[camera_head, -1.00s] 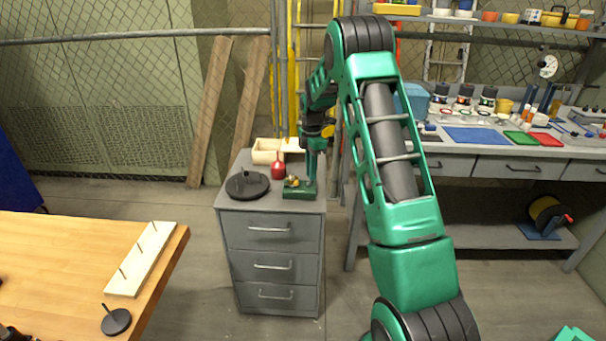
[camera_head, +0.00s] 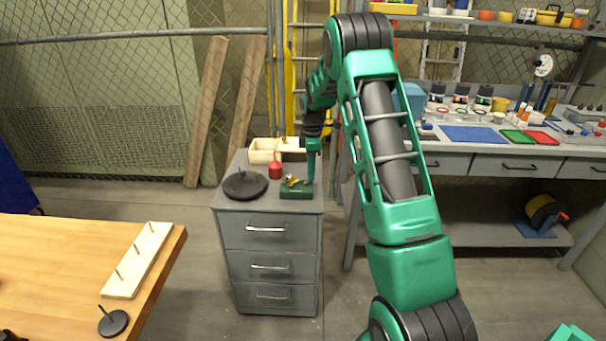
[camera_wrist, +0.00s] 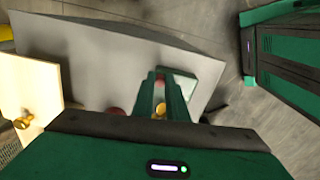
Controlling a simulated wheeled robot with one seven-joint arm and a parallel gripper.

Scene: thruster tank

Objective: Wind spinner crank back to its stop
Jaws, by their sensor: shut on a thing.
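The spinner is a small green block (camera_head: 296,191) with brass-coloured parts (camera_head: 291,182) on top, on the right of the grey cabinet top. My gripper (camera_head: 310,182) points down at the block's right end. In the wrist view my gripper (camera_wrist: 162,78) has its fingers close together, shut on a small part that they mostly hide. A brass piece (camera_wrist: 160,110) and a bit of red show between the fingers there. The pale edge of the spinner base (camera_wrist: 184,82) shows beside them. The crank handle itself is too small and covered to make out.
On the grey cabinet (camera_head: 228,205) stand a black disc with a post (camera_head: 245,186), a red bottle-like thing (camera_head: 275,170) and a cream tray (camera_head: 263,151) close by. A wooden table (camera_head: 60,260) is at left, a crowded workbench (camera_head: 470,150) at right.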

